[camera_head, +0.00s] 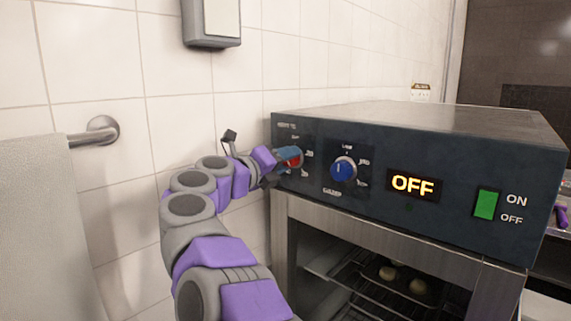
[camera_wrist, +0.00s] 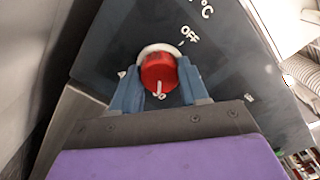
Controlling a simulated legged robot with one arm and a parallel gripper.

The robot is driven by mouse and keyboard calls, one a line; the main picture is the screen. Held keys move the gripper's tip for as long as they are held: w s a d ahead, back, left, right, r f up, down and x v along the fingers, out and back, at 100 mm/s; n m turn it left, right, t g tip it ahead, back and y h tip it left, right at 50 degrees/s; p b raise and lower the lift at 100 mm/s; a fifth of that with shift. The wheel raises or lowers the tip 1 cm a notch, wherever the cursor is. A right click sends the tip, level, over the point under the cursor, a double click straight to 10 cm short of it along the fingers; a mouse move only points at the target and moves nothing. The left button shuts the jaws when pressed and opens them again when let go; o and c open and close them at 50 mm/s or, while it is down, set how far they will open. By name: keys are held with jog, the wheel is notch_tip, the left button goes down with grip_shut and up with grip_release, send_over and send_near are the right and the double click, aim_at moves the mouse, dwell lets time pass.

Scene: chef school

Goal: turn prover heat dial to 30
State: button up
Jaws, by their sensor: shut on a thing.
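The prover (camera_head: 420,170) is a dark box with a steel frame below. Its red heat dial (camera_wrist: 158,71) sits at the left of the front panel, with "°C" and "OFF" lettering near it in the wrist view. My gripper (camera_wrist: 160,88) is shut on the red dial, one blue finger on each side. The dial's white mark (camera_wrist: 159,90) points toward the bottom of the wrist view, away from "OFF". In the head view the red dial (camera_head: 291,158) is partly hidden by my gripper, and its scale is too small to read.
A blue dial (camera_head: 343,169) sits just right of the red one. Further right are a display (camera_head: 413,184) reading "OFF" and a green switch (camera_head: 486,204). A tiled wall, a towel (camera_head: 45,220) and its rail (camera_head: 100,131) stand to the left.

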jog(key=shift+f, duration=0.3)
jog(key=o, duration=0.7)
jog(key=shift+a, duration=0.1)
jog(key=o, duration=0.3)
jog(key=shift+w+a+r, duration=0.1)
jog(key=shift+a, duration=0.15)
jog(key=shift+o, duration=0.2)
jog(key=shift+d+r, duration=0.1)
jog(key=v, duration=1.2)
jog(key=shift+p, duration=0.35)
jog(key=shift+w, duration=0.1)
